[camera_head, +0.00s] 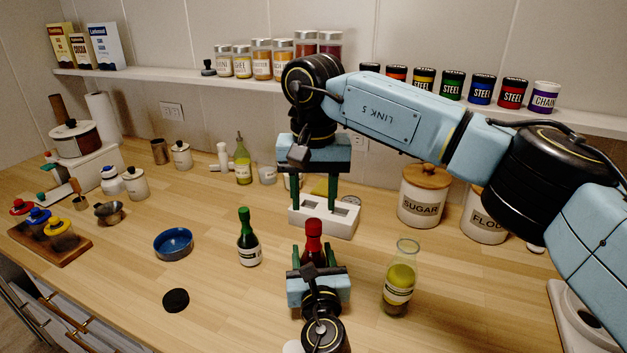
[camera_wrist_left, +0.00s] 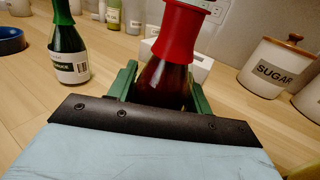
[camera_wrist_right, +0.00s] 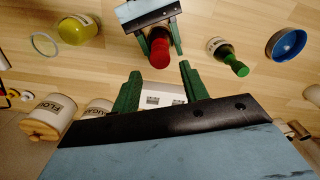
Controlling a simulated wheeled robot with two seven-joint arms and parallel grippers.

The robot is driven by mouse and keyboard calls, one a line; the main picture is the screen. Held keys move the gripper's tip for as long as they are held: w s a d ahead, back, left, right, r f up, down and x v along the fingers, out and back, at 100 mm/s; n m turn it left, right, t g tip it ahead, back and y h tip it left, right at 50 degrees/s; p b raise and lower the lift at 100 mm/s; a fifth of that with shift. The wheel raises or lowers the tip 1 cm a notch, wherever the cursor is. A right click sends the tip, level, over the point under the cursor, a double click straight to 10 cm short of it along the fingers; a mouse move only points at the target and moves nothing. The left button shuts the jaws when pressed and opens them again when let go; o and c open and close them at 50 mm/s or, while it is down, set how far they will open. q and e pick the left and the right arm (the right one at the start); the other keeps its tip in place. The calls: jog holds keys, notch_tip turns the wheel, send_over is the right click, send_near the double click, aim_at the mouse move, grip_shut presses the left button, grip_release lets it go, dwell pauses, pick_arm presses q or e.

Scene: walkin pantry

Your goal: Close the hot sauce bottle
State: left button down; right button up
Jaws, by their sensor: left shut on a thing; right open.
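The hot sauce bottle (camera_head: 313,250) is dark red with a bright red top (camera_head: 313,229) and stands upright on the counter. It also shows close in the left wrist view (camera_wrist_left: 163,84), where its upper end is cut off by the frame. My left gripper (camera_head: 319,268) is shut around its body from the near side. My right gripper (camera_head: 306,205) is open and empty, fingers pointing down, above and beyond the bottle. In the right wrist view the red top (camera_wrist_right: 160,54) lies just past the open fingers, apart from them. I cannot tell how firmly the top is seated.
A green-capped bottle (camera_head: 248,243) stands left of the hot sauce, and a glass bottle of yellow liquid (camera_head: 399,283) stands right. A white holder (camera_head: 324,221) sits behind. A blue bowl (camera_head: 173,244) and black disc (camera_head: 176,300) lie left. Sugar (camera_head: 423,197) and flour canisters stand at the back right.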

aim_at(314, 222)
notch_tip(314, 222, down, 5)
jog(key=shift+r, duration=0.1)
dwell(0.3)
grip_shut()
